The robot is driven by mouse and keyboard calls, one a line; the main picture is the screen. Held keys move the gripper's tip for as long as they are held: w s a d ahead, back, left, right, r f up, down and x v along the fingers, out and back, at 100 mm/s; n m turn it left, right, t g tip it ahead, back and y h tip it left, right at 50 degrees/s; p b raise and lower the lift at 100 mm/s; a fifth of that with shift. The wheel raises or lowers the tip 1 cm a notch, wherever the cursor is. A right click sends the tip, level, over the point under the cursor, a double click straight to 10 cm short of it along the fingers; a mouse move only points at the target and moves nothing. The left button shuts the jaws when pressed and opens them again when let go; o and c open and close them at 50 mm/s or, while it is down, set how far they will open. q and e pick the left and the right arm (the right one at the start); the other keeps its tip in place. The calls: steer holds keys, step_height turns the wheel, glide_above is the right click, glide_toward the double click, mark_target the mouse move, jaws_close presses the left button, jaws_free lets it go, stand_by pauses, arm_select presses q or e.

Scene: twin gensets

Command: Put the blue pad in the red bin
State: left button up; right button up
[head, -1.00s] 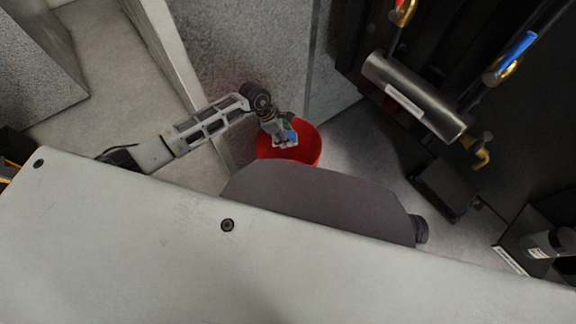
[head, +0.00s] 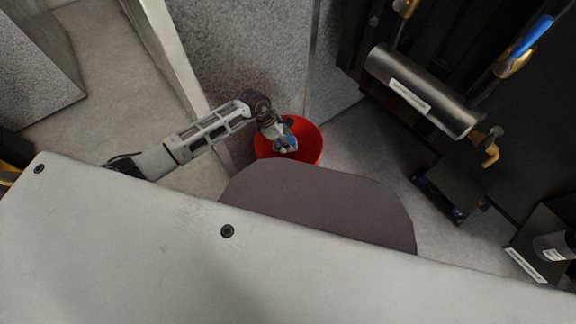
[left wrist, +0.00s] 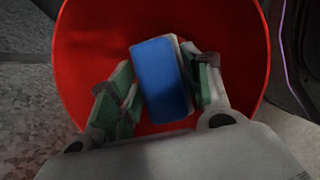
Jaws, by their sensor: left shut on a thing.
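The red bin (head: 310,140) stands on the floor just beyond my grey base, and its open top faces up. It also fills much of the left wrist view (left wrist: 100,40). My left gripper (head: 284,146) is over the bin's opening. It is shut on the blue pad (left wrist: 162,80), which sits tilted between the two fingers, with a pale layer along its right side. In the head view only a small part of the blue pad (head: 291,141) shows beside the fingers. The bin's floor is partly hidden by the gripper and pad. My right gripper is not in view.
A grey speckled wall panel (head: 245,55) rises behind the bin. On the right is dark machinery with a silver cylinder (head: 420,92), a yellow hook (head: 489,150) and a blue-handled part (head: 530,37). Bare floor (head: 352,145) lies right of the bin.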

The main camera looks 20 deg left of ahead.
arm_select(q)
steer(key=o, duration=1.1)
steer(key=shift+r, duration=0.15)
steer(key=shift+v, duration=5.9)
